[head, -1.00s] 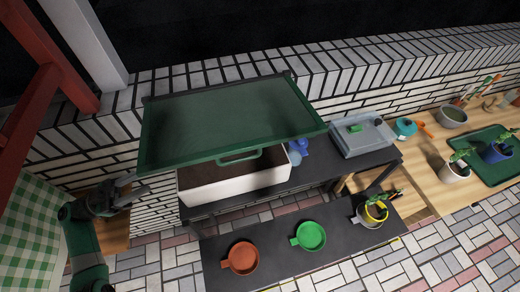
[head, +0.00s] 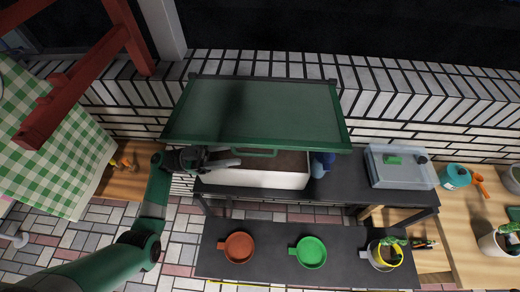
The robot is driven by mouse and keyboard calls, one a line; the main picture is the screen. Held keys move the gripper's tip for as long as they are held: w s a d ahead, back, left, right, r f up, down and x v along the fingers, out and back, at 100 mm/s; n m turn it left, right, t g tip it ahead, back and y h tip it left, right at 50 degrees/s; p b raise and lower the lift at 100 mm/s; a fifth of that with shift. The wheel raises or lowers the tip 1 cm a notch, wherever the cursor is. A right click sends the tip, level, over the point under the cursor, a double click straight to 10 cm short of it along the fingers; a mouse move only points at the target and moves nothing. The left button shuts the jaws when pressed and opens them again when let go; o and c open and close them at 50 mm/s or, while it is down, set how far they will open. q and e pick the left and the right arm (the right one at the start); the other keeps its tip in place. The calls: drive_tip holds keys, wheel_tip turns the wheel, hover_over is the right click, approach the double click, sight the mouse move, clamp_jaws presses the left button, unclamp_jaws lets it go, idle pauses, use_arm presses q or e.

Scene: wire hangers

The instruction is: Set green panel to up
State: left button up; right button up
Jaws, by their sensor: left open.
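The green panel (head: 258,110) is a large framed sheet, tilted over a white box (head: 254,178) with a dark inside on the dark bench. Its green handle (head: 254,153) is at the middle of its front edge. My left gripper (head: 232,157) is open, just left of the handle and near the panel's front edge. I cannot tell whether a finger touches the panel. My right gripper is not in view.
A blue object (head: 322,163) stands right of the box, with a grey lidded case (head: 400,167) further right. An orange pan (head: 239,247) and a green pan (head: 310,252) are on the lower shelf. A red frame (head: 75,75) is at upper left.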

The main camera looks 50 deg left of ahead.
sight(255, 153)
use_arm(q)
drive_tip(key=x, duration=0.5)
drive_tip(key=f+x, duration=0.1)
drive_tip(key=x, duration=0.1)
drive_tip(key=shift+w+d+r, duration=0.15)
drive_tip(key=shift+w+d, duration=0.1)
drive_tip(key=shift+d, duration=0.05)
clamp_jaws()
idle(0.9)
